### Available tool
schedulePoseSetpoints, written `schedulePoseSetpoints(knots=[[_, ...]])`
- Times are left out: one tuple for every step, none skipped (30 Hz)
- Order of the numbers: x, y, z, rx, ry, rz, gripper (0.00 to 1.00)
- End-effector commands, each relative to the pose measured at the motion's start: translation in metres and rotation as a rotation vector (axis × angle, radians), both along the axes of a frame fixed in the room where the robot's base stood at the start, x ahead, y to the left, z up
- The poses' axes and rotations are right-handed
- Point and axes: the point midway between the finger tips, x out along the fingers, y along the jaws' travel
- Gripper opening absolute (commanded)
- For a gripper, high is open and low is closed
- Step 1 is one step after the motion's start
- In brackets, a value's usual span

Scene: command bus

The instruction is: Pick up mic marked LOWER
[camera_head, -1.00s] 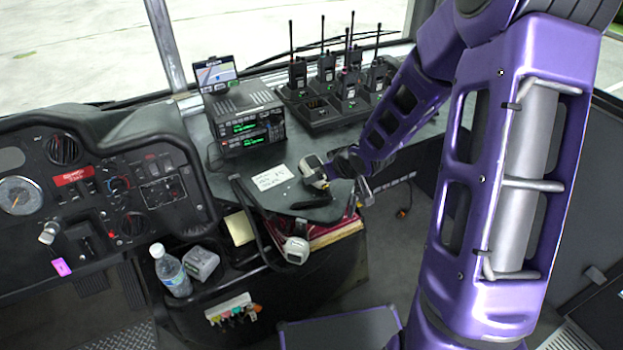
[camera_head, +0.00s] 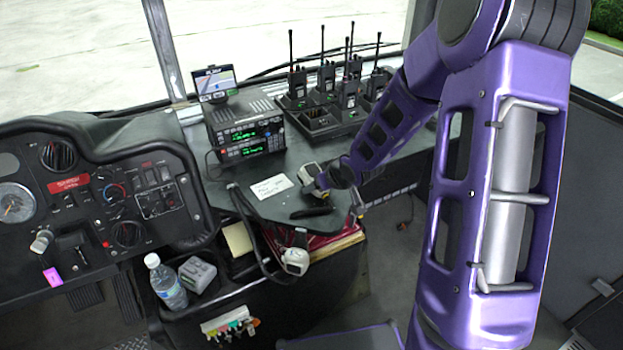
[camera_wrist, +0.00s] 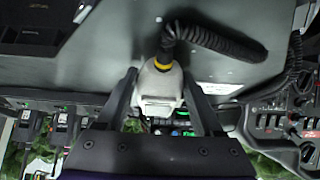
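A white handheld mic (camera_wrist: 160,88) with a yellow band and a black coiled cord is between my gripper's two fingers (camera_wrist: 160,74) in the wrist view. The fingers are apart, one on each side of it, with narrow gaps visible. In the head view this mic (camera_head: 309,174) is over the dashboard shelf beside my gripper (camera_head: 341,193), whose fingers are partly hidden by the wrist. A second white mic (camera_head: 295,260) hangs lower, on the front of the shelf. No marking is legible on either mic.
Two stacked radios (camera_head: 247,138) with green displays stand behind the mic, under a small screen (camera_head: 215,81). A charger rack (camera_head: 330,124) with several walkie-talkies stands at the back. A white label (camera_head: 271,187) lies on the shelf. A water bottle (camera_head: 166,282) stands lower left.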

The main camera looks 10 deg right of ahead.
Motion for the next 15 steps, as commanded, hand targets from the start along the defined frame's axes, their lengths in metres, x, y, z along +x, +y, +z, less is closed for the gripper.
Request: schedulePoseSetpoints(knots=[[0.0,0.0,0.0,0.0,0.0,0.0,0.36],[0.0,0.0,0.0,0.0,0.0,0.0,0.31],[0.0,0.0,0.0,0.0,0.0,0.0,0.24],[0.0,0.0,0.0,0.0,-0.001,0.0,0.24],[0.0,0.0,0.001,0.0,-0.001,0.0,0.23],[0.0,0.0,0.002,0.0,-0.001,0.0,0.23],[0.0,0.0,0.003,0.0,-0.001,0.0,0.23],[0.0,0.0,0.004,0.0,-0.001,0.0,0.23],[0.0,0.0,0.007,0.0,-0.001,0.0,0.23],[0.0,0.0,0.009,0.0,-0.001,0.0,0.23],[0.0,0.0,0.011,0.0,-0.001,0.0,0.23],[0.0,0.0,0.015,0.0,-0.001,0.0,0.23],[0.0,0.0,0.017,0.0,-0.001,0.0,0.23],[0.0,0.0,0.02,0.0,-0.001,0.0,0.23],[0.0,0.0,0.023,0.0,-0.001,0.0,0.23]])
